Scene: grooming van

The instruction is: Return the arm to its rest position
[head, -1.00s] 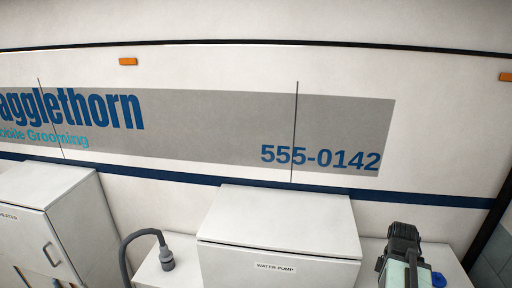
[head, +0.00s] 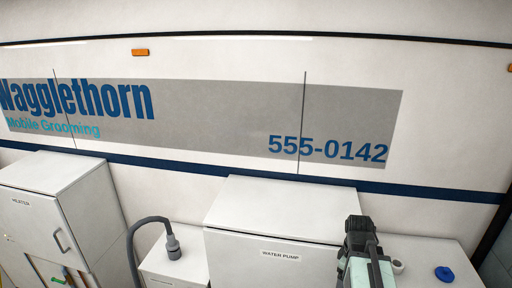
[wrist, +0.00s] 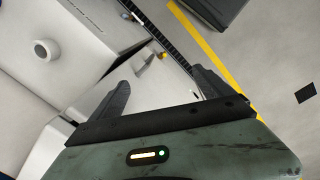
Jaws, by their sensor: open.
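My arm (head: 362,250) rises at the lower right of the head view, in front of the white counter beside the water pump cabinet. Its gripper tips cannot be made out there. In the wrist view my gripper (wrist: 160,79) shows two dark fingers spread apart with nothing between them. The fingers do not appear to touch anything.
The white water pump cabinet (head: 283,238) stands left of my arm. A grey hose (head: 135,240) and a heater cabinet (head: 30,217) are further left. A blue cap (head: 444,273) and a white ring (head: 398,267) lie on the right counter. A yellow floor line (wrist: 207,47) crosses grey floor.

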